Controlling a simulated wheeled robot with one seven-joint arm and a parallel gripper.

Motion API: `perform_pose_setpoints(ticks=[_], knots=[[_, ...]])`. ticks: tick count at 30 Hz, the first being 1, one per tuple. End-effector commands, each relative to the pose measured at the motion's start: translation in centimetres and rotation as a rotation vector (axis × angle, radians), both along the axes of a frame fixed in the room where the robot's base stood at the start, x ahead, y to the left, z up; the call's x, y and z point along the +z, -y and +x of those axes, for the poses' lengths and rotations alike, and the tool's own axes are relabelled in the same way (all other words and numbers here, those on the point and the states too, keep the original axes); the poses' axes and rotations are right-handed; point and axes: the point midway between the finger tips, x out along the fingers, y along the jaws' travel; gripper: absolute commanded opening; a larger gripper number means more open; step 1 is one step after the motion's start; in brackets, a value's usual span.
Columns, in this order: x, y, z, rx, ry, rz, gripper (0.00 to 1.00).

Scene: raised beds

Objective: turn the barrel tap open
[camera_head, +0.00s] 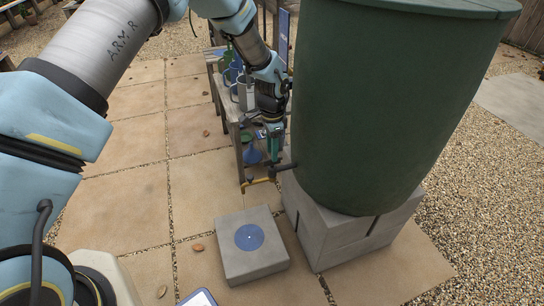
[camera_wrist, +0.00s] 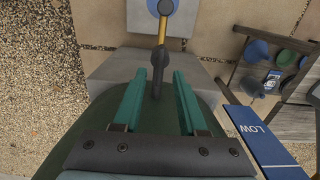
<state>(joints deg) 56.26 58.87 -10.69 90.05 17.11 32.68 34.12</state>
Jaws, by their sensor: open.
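The green barrel (camera_head: 395,100) stands on grey blocks (camera_head: 340,232) at the right. Its dark tap (camera_head: 284,167) sticks out low on the left side, with a yellow lever (camera_head: 257,181) pointing away from the barrel. In the wrist view the tap (camera_wrist: 159,62) and lever (camera_wrist: 162,30) lie in line just beyond the fingertips. My gripper (camera_head: 275,158) is just above the tap, pointing down. Its two teal fingers are apart, with nothing held between them in the wrist view (camera_wrist: 160,78). Whether a finger touches the tap cannot be told.
A low grey block (camera_head: 250,262) with a blue disc (camera_head: 249,237) stands on the paving below the tap. A wooden bench (camera_head: 228,110) with cans and pots is close behind my gripper. A blue board marked LOW (camera_wrist: 262,140) stands beside the barrel. Paving at left is open.

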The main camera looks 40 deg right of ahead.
Motion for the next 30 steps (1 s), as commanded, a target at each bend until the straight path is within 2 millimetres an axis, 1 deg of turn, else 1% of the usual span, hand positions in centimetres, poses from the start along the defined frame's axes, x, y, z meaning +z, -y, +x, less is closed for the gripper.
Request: perform_pose_setpoints(ticks=[1,6,9,12,16,30], knots=[[1.2,0.1,0.1,0.001,0.002,-0.003,0.41],[4.5,0.0,0.1,0.001,0.001,-0.004,0.41],[5.9,0.1,0.1,0.002,0.001,-0.003,0.41],[6.9,0.0,0.1,0.002,0.001,-0.001,0.41],[7.4,0.0,0.0,0.002,0.000,0.000,0.41],[7.4,0.0,0.0,0.001,0.000,0.000,0.41]])
